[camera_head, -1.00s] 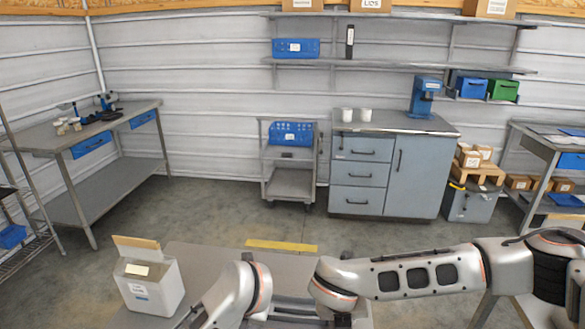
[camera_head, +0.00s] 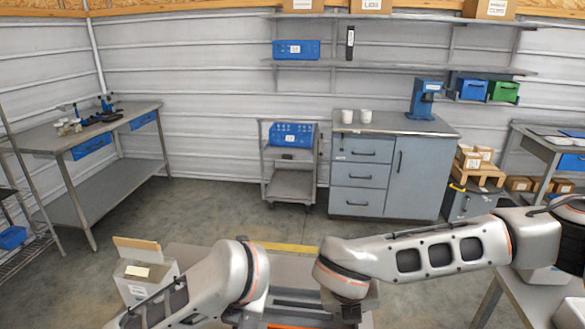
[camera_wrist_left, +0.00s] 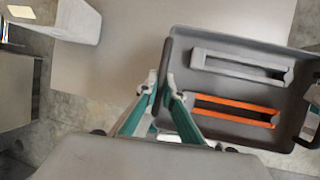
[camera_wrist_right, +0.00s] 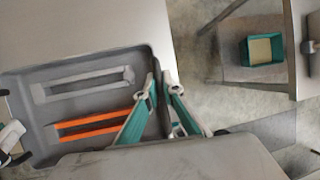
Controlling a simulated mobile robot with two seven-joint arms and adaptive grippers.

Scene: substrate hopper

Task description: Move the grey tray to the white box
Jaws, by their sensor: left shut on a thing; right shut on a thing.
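The grey tray (camera_head: 297,283) is partly visible between my arms at the bottom of the head view. It holds a grey frame and an orange frame, both clear in the left wrist view. My left gripper (camera_wrist_left: 162,90) is shut on one end wall of the tray (camera_wrist_left: 240,38). My right gripper (camera_wrist_right: 160,90) is shut on the opposite end wall of the tray (camera_wrist_right: 90,60). The white box (camera_head: 130,270), flap up, stands left of the tray, partly covered by my left arm. It also shows in the left wrist view (camera_wrist_left: 78,20), apart from the tray.
A grey table (camera_wrist_left: 110,75) lies under the tray, with bare surface between tray and white box. A green bin (camera_wrist_right: 262,50) sits on a lower surface to the right. A cart (camera_head: 290,182), cabinet (camera_head: 360,175) and left bench (camera_head: 60,140) stand farther back.

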